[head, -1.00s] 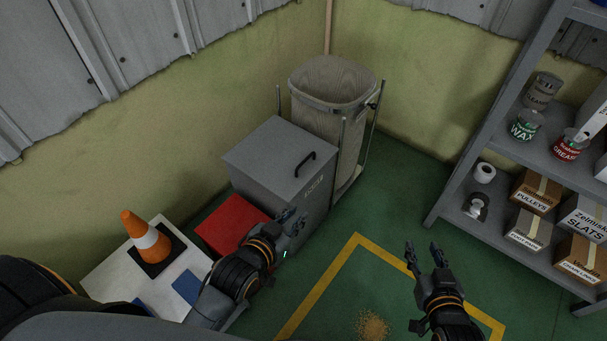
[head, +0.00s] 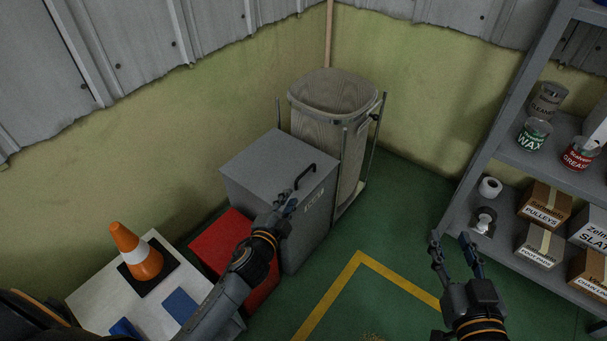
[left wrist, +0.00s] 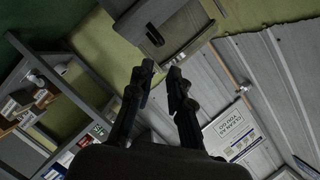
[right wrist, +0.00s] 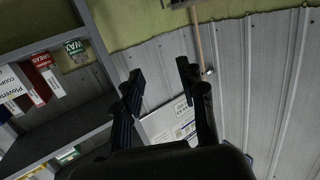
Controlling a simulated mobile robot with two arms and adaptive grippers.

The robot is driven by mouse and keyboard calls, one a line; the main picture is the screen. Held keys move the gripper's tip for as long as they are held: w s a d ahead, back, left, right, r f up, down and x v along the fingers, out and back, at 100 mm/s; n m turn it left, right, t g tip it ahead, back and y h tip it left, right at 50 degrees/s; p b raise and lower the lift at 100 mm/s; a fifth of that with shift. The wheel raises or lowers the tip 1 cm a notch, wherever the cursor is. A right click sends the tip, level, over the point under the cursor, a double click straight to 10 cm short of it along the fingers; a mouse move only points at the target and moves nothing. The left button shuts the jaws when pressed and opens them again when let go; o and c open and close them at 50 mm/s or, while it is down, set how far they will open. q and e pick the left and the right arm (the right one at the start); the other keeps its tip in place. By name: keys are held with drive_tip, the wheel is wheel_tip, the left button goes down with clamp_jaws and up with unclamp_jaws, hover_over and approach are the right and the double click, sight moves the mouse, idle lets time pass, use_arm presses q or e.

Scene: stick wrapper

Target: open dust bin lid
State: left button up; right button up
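The dust bin (head: 300,235) is a grey metal box with its flat lid (head: 270,170) shut. A black handle (head: 306,174) sits near the lid's front edge. My left gripper (head: 287,196) is at the bin's front side, just below and left of the handle in the head view. In the left wrist view the gripper (left wrist: 160,75) has its fingers apart with nothing between them, and the handle (left wrist: 154,36) shows beyond the fingertips. My right gripper (head: 453,240) is open and empty over the floor; it also shows open in the right wrist view (right wrist: 157,75).
A tall bag holder (head: 335,120) stands behind the bin. A red box (head: 232,240) is left of the bin, near a white table (head: 95,297) with an orange cone (head: 137,252). A stocked shelf (head: 490,150) stands at right. Green floor is clear between.

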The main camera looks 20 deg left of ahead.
sight(303, 174)
use_arm(q)
drive_tip(key=b+x, duration=0.2)
drive_tip(key=x, duration=0.6)
drive_tip(key=b+x, duration=0.2)
drive_tip(key=x, duration=0.3)
drive_tip(key=shift+w, duration=0.15)
use_arm(e)
drive_tip(key=s+r+t+y, duration=0.2)
drive_tip(key=r+t, duration=0.3)
drive_tip(key=r, duration=0.3)
drive_tip(key=s+r+t+y, duration=0.2)
drive_tip(key=r+t, duration=0.3)
drive_tip(key=r, duration=0.3)
drive_tip(key=shift+s+a+t, duration=0.4)
drive_tip(key=shift+s+a, duration=0.05)
drive_tip(key=shift+s, duration=0.1)
use_arm(q)
clamp_jaws()
